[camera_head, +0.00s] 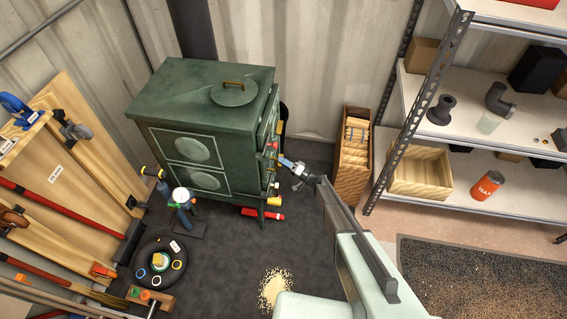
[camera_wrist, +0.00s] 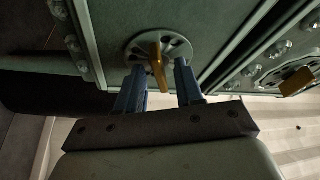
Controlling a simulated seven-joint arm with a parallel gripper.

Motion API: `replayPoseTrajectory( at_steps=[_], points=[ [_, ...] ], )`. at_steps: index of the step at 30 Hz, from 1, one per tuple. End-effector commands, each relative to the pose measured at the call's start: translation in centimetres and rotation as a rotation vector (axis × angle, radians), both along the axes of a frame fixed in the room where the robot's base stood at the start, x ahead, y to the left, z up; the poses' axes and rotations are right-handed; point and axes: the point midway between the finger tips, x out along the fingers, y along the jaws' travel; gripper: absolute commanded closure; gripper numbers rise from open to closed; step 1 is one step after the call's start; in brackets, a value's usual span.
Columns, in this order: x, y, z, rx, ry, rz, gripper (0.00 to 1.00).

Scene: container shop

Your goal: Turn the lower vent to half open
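The dark green stove (camera_head: 190,110) stands against the corrugated wall in the head view, its vent side turned right and seen very obliquely. My gripper (camera_head: 287,163) is close to that side. In the wrist view a round slotted vent disc (camera_wrist: 180,46) has a brass handle (camera_wrist: 157,66) standing out from it. My gripper (camera_wrist: 160,72) is open there, one blue-grey finger on each side of the handle, with gaps visible on both sides. A second round vent (camera_wrist: 273,78) with a brass handle (camera_wrist: 295,82) lies at right. I cannot tell which is the lower vent.
A wooden crate (camera_head: 349,180) stands just right of my gripper, beside metal shelving (camera_head: 413,110). A red object (camera_head: 262,213) lies on the floor by the stove. Spilled pellets (camera_head: 275,288) lie on the dark mat. Wooden boards and tools line the left.

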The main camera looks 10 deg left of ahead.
Motion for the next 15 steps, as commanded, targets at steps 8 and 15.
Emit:
replayPoseTrajectory(
  at_steps=[8, 15],
  points=[
    [-1.3, -3.4, -0.4, 0.000, 0.000, -0.002, 0.64],
    [-3.0, -7.8, -1.2, 0.000, 0.002, -0.003, 0.64]
  ],
)
